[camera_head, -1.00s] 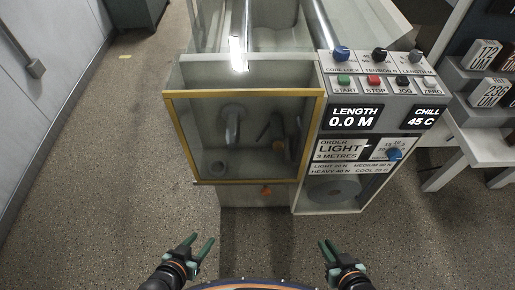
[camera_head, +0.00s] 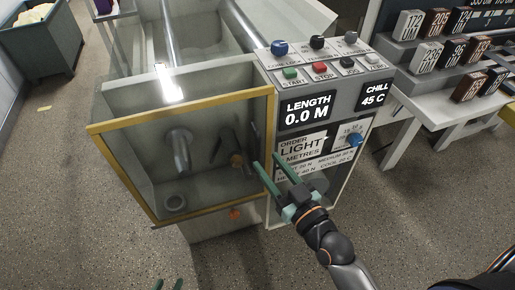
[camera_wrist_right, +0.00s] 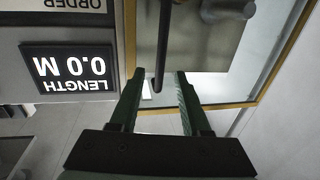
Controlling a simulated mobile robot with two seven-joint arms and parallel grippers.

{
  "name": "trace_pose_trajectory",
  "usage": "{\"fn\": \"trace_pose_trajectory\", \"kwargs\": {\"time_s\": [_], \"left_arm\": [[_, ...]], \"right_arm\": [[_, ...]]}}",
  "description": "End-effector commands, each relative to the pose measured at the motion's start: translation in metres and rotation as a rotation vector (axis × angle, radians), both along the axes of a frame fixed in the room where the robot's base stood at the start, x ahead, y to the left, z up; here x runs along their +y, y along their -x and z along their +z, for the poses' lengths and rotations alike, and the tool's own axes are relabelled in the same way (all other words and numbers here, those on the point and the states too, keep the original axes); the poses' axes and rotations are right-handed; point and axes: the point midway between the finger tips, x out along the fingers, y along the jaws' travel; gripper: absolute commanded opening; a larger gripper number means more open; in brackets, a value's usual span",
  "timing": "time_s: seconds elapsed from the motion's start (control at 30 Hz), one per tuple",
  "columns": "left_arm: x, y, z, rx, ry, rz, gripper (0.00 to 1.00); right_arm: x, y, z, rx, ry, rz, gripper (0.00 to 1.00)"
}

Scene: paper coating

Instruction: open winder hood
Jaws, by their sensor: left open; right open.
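The winder hood (camera_head: 120,127) is a clear panel in a yellow frame on the front of the machine, and it looks closed. Dark rollers and fittings show through it. My right gripper (camera_head: 268,170) is open at the hood's right edge, in front of the control panel. In the right wrist view my open right gripper (camera_wrist_right: 158,75) has a dark bar, likely the hood's handle (camera_wrist_right: 163,45), between or just beyond its fingertips; I cannot tell if they touch. The yellow frame also shows there (camera_wrist_right: 262,95). My left gripper (camera_head: 168,285) shows only its fingertips at the bottom edge, apart and empty.
The control panel (camera_head: 320,68) with knobs, buttons and displays reading 0.0 M and 45 C stands right of the hood. A white rack (camera_head: 440,100) of labelled blocks is at the right. A grey bin (camera_head: 45,45) stands at the far left. The floor in front is clear.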

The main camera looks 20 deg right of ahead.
Motion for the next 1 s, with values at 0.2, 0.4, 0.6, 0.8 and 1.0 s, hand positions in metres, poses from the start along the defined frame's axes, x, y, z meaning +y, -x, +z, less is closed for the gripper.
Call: {"fn": "trace_pose_trajectory", "kwargs": {"time_s": [0.2,0.4,0.6,0.8,1.0], "left_arm": [[0.002,0.005,-0.003,0.010,-0.002,0.002,0.50],[0.002,0.005,-0.003,0.010,-0.004,0.004,0.50],[0.002,0.004,-0.003,0.010,-0.004,0.004,0.50],[0.003,0.002,-0.002,0.005,-0.003,0.005,0.50],[0.003,-0.001,-0.001,-0.002,-0.004,0.005,0.50]], "right_arm": [[0.008,-0.035,0.001,-0.001,-0.002,0.000,0.47],[0.012,-0.052,0.000,0.000,0.000,-0.001,0.47],[0.013,-0.056,-0.001,0.002,0.000,0.000,0.47],[0.013,-0.055,-0.001,0.002,0.000,0.000,0.43],[0.013,-0.055,0.000,0.002,0.000,0.000,0.20]]}}
